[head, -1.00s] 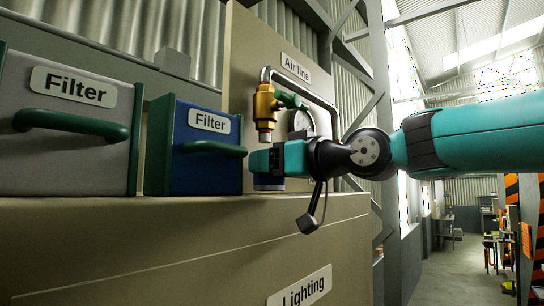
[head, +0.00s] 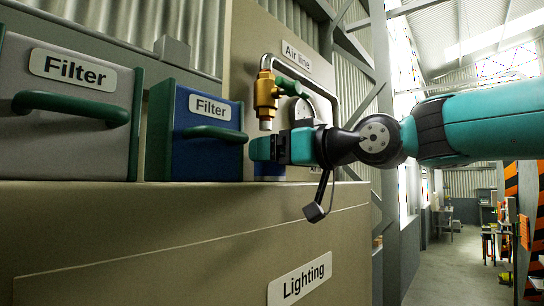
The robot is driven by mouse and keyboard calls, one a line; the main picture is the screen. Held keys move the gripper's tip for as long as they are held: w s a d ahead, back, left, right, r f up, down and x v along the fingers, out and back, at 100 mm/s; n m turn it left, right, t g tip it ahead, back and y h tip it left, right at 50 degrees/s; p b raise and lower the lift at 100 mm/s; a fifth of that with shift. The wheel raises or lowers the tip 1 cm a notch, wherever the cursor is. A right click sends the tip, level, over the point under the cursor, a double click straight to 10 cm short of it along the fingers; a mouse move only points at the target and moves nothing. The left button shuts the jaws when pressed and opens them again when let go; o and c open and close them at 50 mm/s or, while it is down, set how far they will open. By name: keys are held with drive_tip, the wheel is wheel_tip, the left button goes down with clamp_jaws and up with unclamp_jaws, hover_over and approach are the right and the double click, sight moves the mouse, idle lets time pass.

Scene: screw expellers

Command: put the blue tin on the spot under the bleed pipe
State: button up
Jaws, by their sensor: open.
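The blue tin (head: 268,172) stands on the ledge, with only a small dark blue part showing below my gripper. My gripper (head: 268,149) is open at the tin's upper part, and its teal fingers hide the rest of the tin. I cannot tell whether they touch it. The bleed pipe, with a brass valve (head: 266,95) and a green lever, hangs just above my gripper. Its outlet points down, roughly in line with the tin. The spot under the pipe is hidden by the tin and my gripper.
A blue Filter box (head: 205,155) stands close to the left of my gripper. A grey Filter box (head: 65,150) is farther left. An Air line panel (head: 245,50) rises behind. The ledge's face (head: 150,240) carries a Lighting label. Open floor lies at the right.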

drive_tip(key=b+v, duration=0.5)
drive_tip(key=v, duration=0.6)
drive_tip(key=s+f+m+g+h, duration=0.1)
drive_tip(key=s+f+g+h, duration=0.15)
drive_tip(key=f, duration=0.85)
drive_tip(key=s+f+m+g+h, duration=0.2)
drive_tip(key=s+f+h, duration=0.1)
drive_tip(key=f, duration=0.8)
drive_tip(key=s+d+f+g+h, duration=0.2)
drive_tip(key=s+f+g, duration=0.1)
drive_tip(key=s+f, duration=0.4)
drive_tip(key=s+d+f+g+h, duration=0.2)
drive_tip(key=s+d+f+g, duration=0.1)
drive_tip(key=s+f, duration=0.5)
wheel_tip(320, 180, down, 2)
drive_tip(key=shift+s+d+f, duration=0.15)
drive_tip(key=shift+s+d, duration=0.05)
drive_tip(key=shift+d, duration=0.1)
drive_tip(key=shift+g+h, duration=0.25)
drive_tip(key=shift+c, duration=0.5)
